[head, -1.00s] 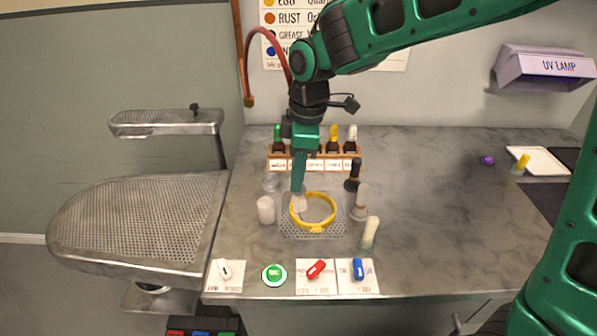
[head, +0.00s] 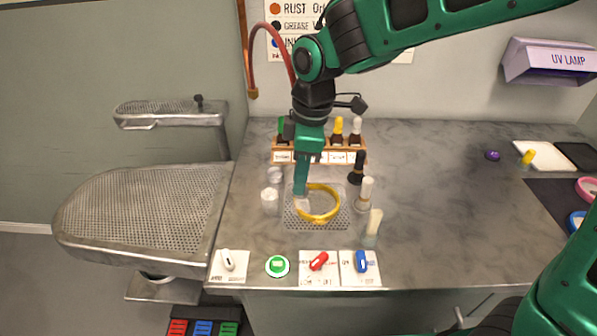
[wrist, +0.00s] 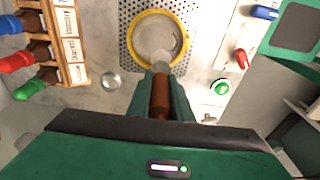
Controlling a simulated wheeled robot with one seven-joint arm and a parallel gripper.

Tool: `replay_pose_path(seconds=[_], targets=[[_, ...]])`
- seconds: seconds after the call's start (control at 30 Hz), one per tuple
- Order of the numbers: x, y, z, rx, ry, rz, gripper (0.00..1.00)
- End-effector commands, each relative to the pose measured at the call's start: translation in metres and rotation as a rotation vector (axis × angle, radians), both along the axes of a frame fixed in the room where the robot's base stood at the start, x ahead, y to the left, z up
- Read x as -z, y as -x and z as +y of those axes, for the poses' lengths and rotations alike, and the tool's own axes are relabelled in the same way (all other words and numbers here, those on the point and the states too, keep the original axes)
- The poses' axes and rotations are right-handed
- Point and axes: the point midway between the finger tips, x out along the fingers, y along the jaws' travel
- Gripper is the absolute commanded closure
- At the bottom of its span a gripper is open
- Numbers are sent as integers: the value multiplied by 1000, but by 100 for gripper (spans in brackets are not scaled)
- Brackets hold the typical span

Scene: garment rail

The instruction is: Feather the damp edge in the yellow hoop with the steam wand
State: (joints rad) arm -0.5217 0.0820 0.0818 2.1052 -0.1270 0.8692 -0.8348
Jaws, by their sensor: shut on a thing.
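The yellow hoop (head: 318,220) lies on a perforated metal plate (head: 340,224) on the counter. In the wrist view the hoop (wrist: 130,38) frames pale grey cloth (wrist: 152,32); I cannot make out a clear damp edge. My gripper (head: 301,188) points down at the hoop's left side.
A rack of colour-capped bottles (head: 320,156) stands behind the hoop. A white pot (head: 269,201) is left of it, and brushes (head: 366,193) stand close on the right. Red (head: 319,261), blue and green items line the front edge. The counter's right middle is clear.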

Motion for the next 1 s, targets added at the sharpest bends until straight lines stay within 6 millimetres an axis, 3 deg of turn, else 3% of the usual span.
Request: replay_pose_path(seconds=[1.0], targets=[[0,25,-23,2,0,-1,100]])
